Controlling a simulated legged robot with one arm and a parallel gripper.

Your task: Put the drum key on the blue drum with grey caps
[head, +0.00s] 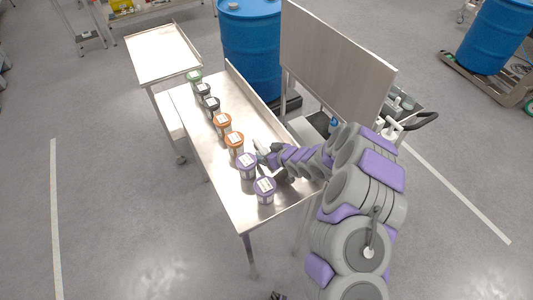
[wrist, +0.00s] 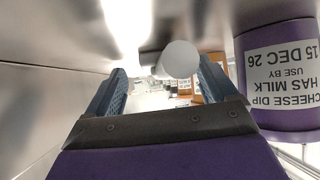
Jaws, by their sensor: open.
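My gripper (head: 270,158) is low over the steel table (head: 226,184), right of the row of tubs. In the wrist view its two blue-grey fingers (wrist: 163,86) are apart. A pale grey round-ended piece (wrist: 180,60) with a darker grey part shows between and just beyond the fingertips; it may be the drum key, but its full shape is hidden. A small pale shape by the gripper in the head view is too small to identify. A blue drum (head: 252,50) with a grey cap (head: 233,6) on top stands behind the table.
Several labelled tubs line the table; a purple one (wrist: 277,85) is close right of the fingers in the wrist view. A raised panel (head: 335,60) stands beside the drum. Another blue drum (head: 495,38) rests on a cart at far right. Floor at left is clear.

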